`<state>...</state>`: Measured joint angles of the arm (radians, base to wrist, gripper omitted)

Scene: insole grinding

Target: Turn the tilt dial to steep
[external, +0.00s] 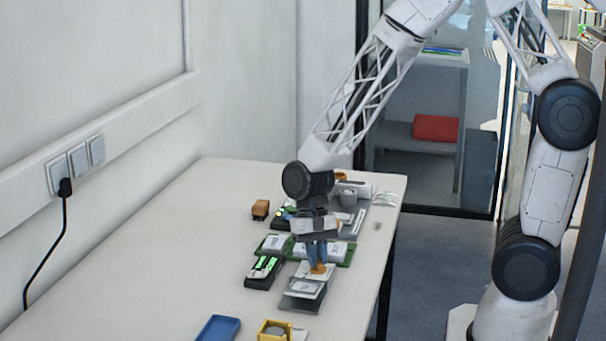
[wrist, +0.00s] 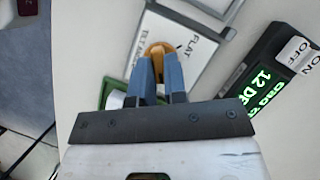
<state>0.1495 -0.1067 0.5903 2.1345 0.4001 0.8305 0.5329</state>
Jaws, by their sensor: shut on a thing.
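The tilt dial is an orange round knob (wrist: 158,48) on a white labelled plate (wrist: 190,60) in the wrist view. The word FLAT is readable to its right; other lettering runs partly behind the fingers. My gripper (wrist: 161,68) has its two blue fingers closed on the knob, one on each side. In the external view my gripper (external: 317,258) points down at the orange dial (external: 318,269) on the same plate (external: 302,287). A steep mark is not visible; the fingers hide part of the plate.
A black box with a green display (wrist: 265,85) reading 12 and ON/OFF lettering stands beside the plate; it also shows in the external view (external: 264,270). A green board (external: 340,257), a brown block (external: 260,209), a blue tray (external: 218,328) and a yellow container (external: 273,331) are nearby. The table's left is clear.

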